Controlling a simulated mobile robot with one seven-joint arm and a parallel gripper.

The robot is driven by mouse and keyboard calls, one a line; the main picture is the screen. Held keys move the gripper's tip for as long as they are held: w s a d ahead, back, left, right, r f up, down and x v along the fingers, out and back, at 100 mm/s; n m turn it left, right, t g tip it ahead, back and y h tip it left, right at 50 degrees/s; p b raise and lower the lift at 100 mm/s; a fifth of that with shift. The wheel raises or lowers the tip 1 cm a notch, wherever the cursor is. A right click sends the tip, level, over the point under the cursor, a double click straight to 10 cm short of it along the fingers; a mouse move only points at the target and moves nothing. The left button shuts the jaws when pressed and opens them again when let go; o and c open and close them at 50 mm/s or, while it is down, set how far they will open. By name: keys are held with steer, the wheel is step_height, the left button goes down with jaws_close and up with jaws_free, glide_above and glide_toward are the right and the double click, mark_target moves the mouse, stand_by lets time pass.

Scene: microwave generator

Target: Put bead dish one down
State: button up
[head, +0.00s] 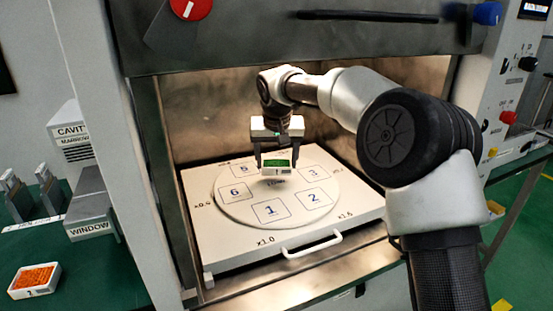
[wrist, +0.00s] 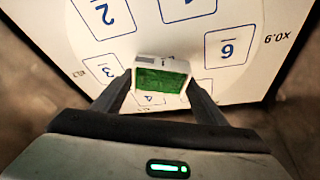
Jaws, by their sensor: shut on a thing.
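My gripper (head: 277,158) is shut on a small white dish of green beads (head: 277,170), inside the open cavity. The dish is held above the round white plate (head: 228,205), near its middle toward the back. In the wrist view the dish (wrist: 161,78) sits between the two fingertips of my gripper (wrist: 160,84). Its front label looks like a 1 but is small. The plate has numbered squares; 1, 2, 3, 5 and 6 show bare in the head view. Square 4 is hidden there, and partly covered by the dish in the wrist view.
The plate lies on a white drawer tray (head: 225,252) with a front handle (head: 312,245). Steel cavity walls stand at the sides and back. A white dish of orange beads (head: 35,280) lies on the green bench at left, near the WINDOW block (head: 88,215).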

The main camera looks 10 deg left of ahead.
mark_target(277, 162)
steer(key=shift+w+a+r+p, duration=0.1)
steer(key=shift+w+a+p, duration=0.15)
steer(key=shift+w+p, duration=0.5)
step_height(277, 162, down, 4)
steer(key=b, duration=0.4)
steer(key=shift+w+b, duration=0.15)
steer(key=shift+b, duration=0.25)
steer(key=shift+r, duration=0.15)
steer(key=shift+f, duration=0.55)
steer(key=shift+f, duration=0.1)
steer(key=o, duration=1.1)
